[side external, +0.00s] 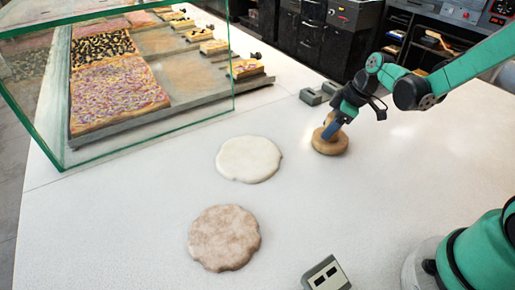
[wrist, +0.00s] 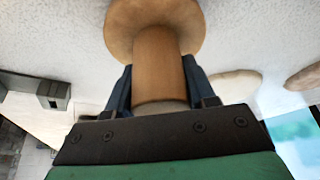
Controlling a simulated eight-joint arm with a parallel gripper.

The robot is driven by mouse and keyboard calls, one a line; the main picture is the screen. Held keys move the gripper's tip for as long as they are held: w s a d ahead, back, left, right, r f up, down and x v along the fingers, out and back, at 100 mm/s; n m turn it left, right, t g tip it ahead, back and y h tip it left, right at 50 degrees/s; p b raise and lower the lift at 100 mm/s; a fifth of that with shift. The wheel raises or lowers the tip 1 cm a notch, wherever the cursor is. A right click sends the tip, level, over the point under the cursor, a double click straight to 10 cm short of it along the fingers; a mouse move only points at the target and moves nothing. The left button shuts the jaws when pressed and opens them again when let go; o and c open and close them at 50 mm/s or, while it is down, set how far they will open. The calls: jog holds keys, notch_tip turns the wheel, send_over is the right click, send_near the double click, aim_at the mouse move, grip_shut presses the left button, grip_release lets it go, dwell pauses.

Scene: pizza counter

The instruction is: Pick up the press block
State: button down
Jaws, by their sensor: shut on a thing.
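The press block (side external: 330,146) is a light wooden piece with a round base and an upright handle. In the side external view it is on the white counter, right of the pale dough round; I cannot tell whether its base touches the counter. My gripper (side external: 333,127) is above the base with its fingers shut on the handle. In the wrist view the press block's handle (wrist: 157,65) is between my gripper's two fingers (wrist: 160,90), with the round base beyond it.
A white dough round (side external: 249,159) and a browner one (side external: 224,238) lie on the counter (side external: 120,220). A glass case (side external: 150,130) with pizza trays stands at the back left. Small grey blocks (side external: 318,93) are behind my gripper, and another grey block (side external: 326,275) is at the front.

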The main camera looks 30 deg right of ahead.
jog(key=shift+r, duration=0.15)
notch_tip(320, 180, up, 20)
dwell(0.6)
jog(key=c, duration=0.9)
grip_release()
grip_shut()
jog(key=s+a+f+n+g+y, duration=0.15)
jog(key=a+f+n, duration=0.25)
jog(key=a, duration=0.8)
jog(key=s+a+f+n+g, duration=0.1)
jog(key=s+a+f+n, duration=0.3)
jog(key=a, duration=0.9)
jog(key=shift+n+g, duration=0.45)
jog(key=shift+n, duration=0.45)
jog(key=shift+s+a+f, duration=1.05)
jog(key=shift+a+f, duration=0.1)
jog(key=shift+f, duration=0.5)
jog(key=shift+s+a+f, duration=1.05)
jog(key=shift+a+f, duration=0.15)
jog(key=shift+f, duration=0.4)
jog(key=shift+s+a+f, duration=1.05)
jog(key=shift+a+f, duration=0.1)
jog(key=shift+f, duration=0.5)
